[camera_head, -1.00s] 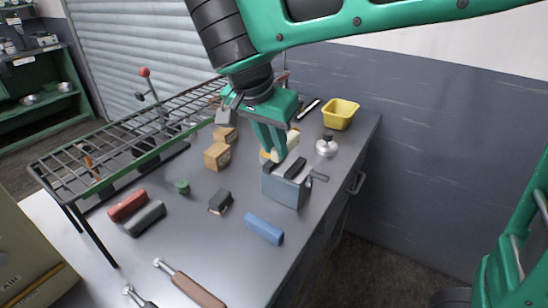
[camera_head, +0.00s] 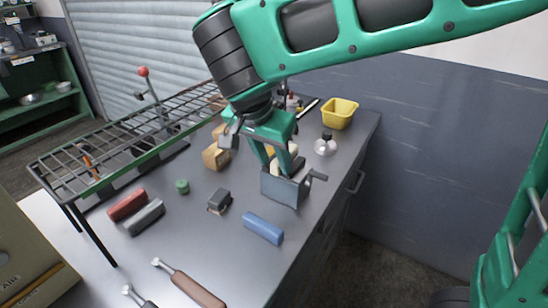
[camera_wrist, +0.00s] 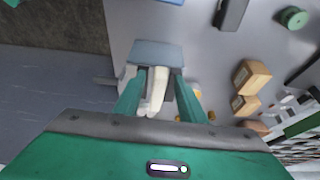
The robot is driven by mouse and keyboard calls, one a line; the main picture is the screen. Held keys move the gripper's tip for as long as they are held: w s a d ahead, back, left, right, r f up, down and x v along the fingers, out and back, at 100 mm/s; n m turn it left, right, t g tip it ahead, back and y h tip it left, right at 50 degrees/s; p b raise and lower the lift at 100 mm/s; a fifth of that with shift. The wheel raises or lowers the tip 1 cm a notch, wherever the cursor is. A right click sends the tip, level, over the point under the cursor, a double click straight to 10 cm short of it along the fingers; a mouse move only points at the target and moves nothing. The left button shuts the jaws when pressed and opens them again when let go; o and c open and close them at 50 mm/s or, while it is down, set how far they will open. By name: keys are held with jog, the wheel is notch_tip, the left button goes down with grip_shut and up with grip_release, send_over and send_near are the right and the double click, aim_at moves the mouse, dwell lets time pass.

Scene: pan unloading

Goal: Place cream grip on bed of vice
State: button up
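The cream grip (camera_wrist: 157,92) lies over the vice bed, between my two fingers in the wrist view. In the head view it shows only partly, between the fingers and at the top of the vice. The vice (camera_head: 287,189) is a blue-grey block with a handle on its right side; its blue-grey jaw also shows in the wrist view (camera_wrist: 155,52). My gripper (camera_wrist: 162,85) is lowered over the vice, its fingers apart on either side of the grip, with a gap on the right. The fingers hide part of the bed, and exact contact is hard to see.
A blue bar (camera_head: 263,229) lies in front of the vice, and a dark block (camera_head: 219,201) to its left. Wooden blocks (camera_head: 215,157) stand behind left. A round metal item (camera_head: 325,146) and a yellow bin (camera_head: 340,113) are behind right. A wire rack (camera_head: 120,146) spans the left.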

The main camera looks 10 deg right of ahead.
jog(key=v, duration=1.2)
jog(key=shift+d+r, duration=0.1)
jog(key=w+d+f+g, duration=0.1)
jog(key=d+f, duration=0.2)
jog(key=d, duration=1)
jog(key=w+d+f+g, duration=0.1)
jog(key=d+f, duration=0.2)
jog(key=d, duration=0.9)
jog(key=s+d+f+g, duration=0.1)
jog(key=s+d+f, duration=0.3)
jog(key=s+d, duration=0.45)
jog(key=s+d+f+y, duration=0.1)
jog(key=s+d+f, duration=0.1)
jog(key=s, duration=0.3)
jog(key=s+d+f+n+y, duration=0.1)
jog(key=s+d+f+y, duration=0.1)
jog(key=s+f, duration=0.3)
jog(key=shift+s+d+f+g, duration=0.2)
jog(key=shift+s+d+g, duration=0.1)
jog(key=shift+s+d, duration=0.05)
